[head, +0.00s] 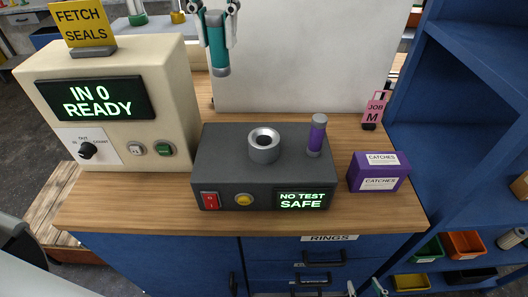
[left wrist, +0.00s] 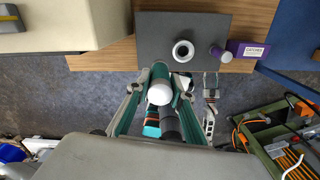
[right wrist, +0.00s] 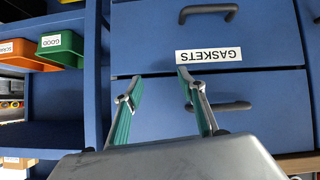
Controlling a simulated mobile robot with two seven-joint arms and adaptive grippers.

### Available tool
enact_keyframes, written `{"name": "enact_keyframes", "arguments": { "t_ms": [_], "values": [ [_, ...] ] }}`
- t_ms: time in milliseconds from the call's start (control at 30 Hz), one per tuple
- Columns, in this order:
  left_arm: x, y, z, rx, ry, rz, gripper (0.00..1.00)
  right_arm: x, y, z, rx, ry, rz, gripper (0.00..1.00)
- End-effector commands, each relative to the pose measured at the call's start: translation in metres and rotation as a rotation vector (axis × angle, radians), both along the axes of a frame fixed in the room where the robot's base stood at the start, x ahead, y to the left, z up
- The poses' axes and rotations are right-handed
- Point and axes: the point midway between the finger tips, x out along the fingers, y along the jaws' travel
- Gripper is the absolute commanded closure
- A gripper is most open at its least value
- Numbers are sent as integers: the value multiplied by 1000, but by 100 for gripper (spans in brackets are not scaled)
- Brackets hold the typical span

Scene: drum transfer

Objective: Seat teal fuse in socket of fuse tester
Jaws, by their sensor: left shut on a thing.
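The teal fuse (head: 217,52), with a grey lower end, hangs about upright in the air, apart from the fuse tester. My left gripper (head: 217,24) is shut on it; its pale top end shows in the left wrist view (left wrist: 159,95). The fuse tester (head: 220,160) is a dark grey box on the bench. Its ring-shaped socket (head: 264,146) on top looks empty. A purple fuse (head: 317,135) stands upright at the tester's right. The tester display (head: 301,200) reads "NO TEST SAFE". My right gripper (right wrist: 160,92) is open and empty before blue drawers.
A cream machine (head: 120,110) reading "IN 0 READY" stands left of the tester. A purple box (head: 379,171) labelled "CATCHES" sits at the right. A pink "JOB M" tag (head: 375,110) stands behind it, beside a white panel (head: 300,60). Blue shelving (head: 480,60) bounds the right.

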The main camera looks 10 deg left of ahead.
Motion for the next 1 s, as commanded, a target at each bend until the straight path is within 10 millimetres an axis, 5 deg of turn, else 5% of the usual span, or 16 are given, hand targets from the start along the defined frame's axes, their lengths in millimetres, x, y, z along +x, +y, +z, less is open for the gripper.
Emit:
{"name": "enact_keyframes", "arguments": {
  "t_ms": [300,567,1000],
  "values": [
    [13,-56,1,0,1,-565,100,-3,-11,-3,-15,18,-15,60],
    [16,-73,-5,-3,1,-751,100,-8,-11,-9,-16,33,-17,60],
    [15,-73,-103,-4,5,-761,100,-3,-8,-1,-8,14,-16,60]
  ]
}}
